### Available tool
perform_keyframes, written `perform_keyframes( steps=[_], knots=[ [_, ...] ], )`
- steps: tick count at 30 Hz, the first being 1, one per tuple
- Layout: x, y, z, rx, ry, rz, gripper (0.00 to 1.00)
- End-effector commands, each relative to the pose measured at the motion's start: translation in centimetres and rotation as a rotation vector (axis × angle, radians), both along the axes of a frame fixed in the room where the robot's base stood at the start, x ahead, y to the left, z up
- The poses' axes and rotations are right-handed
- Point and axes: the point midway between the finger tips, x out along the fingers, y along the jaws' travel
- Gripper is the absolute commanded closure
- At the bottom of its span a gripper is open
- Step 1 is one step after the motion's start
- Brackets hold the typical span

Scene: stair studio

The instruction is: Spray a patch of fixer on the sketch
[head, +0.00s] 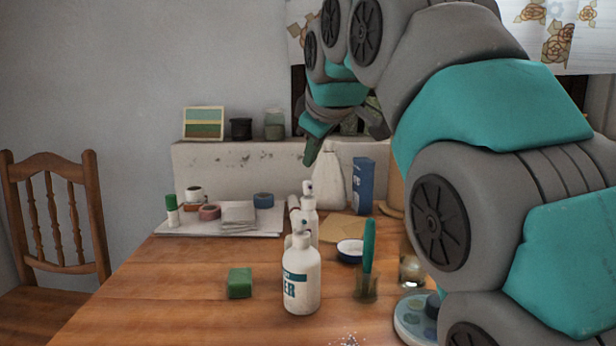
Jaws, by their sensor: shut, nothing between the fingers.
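A white spray bottle (301,284) stands upright at the front middle of the table; its teal-banded label shows only the letters "ER". A second white spray bottle (309,216) stands behind it, partly hidden, its label not readable. A tan sheet (343,229) lies flat behind the bottles; I cannot tell whether it is the sketch, and no drawing is clearly visible. My gripper (312,153) is shut and empty, high above the back of the table and well apart from both bottles. My arm hides much of the right side.
A green block (239,283), a glass with a green-handled tool (368,283), a white bowl (350,250) and a paint palette (413,319) surround the front bottle. A larger white bottle (328,182) and blue box (362,187) stand behind.

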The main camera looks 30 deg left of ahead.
Motion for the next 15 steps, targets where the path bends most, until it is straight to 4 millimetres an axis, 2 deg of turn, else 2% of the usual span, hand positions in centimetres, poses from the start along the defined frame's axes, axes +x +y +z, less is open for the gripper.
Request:
perform_keyframes(
  steps=[1, 15],
  knots=[
    [0.0, 0.0, 0.9, 0.0, 0.0, 0.0, 1.0],
    [-0.1, 0.0, 5.1, 0.001, -0.002, 0.001, 1.0]
  ],
)
